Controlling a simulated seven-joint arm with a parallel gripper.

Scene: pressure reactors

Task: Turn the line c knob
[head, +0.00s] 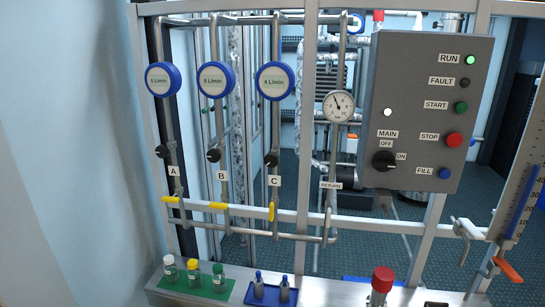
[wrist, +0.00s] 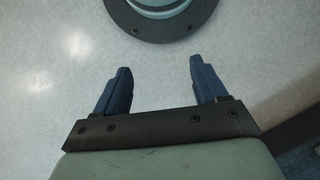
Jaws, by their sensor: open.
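The line C knob (head: 272,160) is a small black knob on the third vertical pipe from the left in the head view. The label C (head: 275,181) is just below it, and a blue-rimmed flow meter (head: 274,82) reading 4 L/min is above it. My gripper (wrist: 162,80) shows only in the wrist view. Its two dark blue fingers are spread apart with nothing between them. It faces a pale speckled surface and is away from the knob, which the wrist view does not show.
Similar knobs for line A (head: 161,151) and line B (head: 213,155) are to the left. A pressure gauge (head: 338,106) and a grey control box (head: 424,110) are to the right. A bench (head: 335,291) below holds vials and bottles. In the wrist view, a dark round flange (wrist: 160,30) lies beyond the fingers.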

